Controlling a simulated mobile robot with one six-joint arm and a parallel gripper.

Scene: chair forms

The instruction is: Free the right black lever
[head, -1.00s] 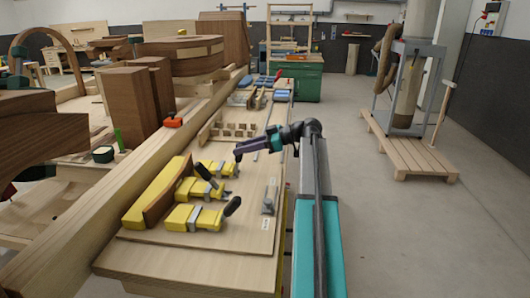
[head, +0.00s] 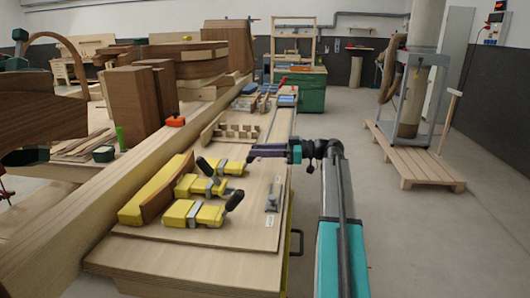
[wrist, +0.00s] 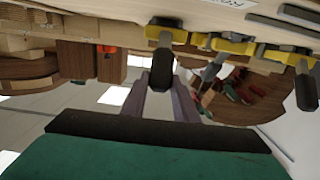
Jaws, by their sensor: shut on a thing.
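Three yellow clamps lie in a row on a light wooden board, pressing a curved brown and yellow form (head: 150,195). The far clamp (head: 225,167) is the left one in the wrist view (wrist: 165,37); its black lever (wrist: 162,70) stands between the purple fingers of my gripper (wrist: 166,100). My gripper (head: 252,155) is shut on this lever, just right of the far clamp. The middle clamp (head: 190,187) has its black lever (head: 203,165) tilted up and left. The near clamp (head: 205,214) has its black lever (head: 234,200) tilted up and right; it also shows in the wrist view (wrist: 305,92).
A grey metal piece (head: 273,196) lies at the board's right edge. A notched wooden rack (head: 237,131) stands beyond the clamps. A long wooden beam (head: 80,225) runs along the left. The floor right of the bench is free up to a pallet (head: 415,165).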

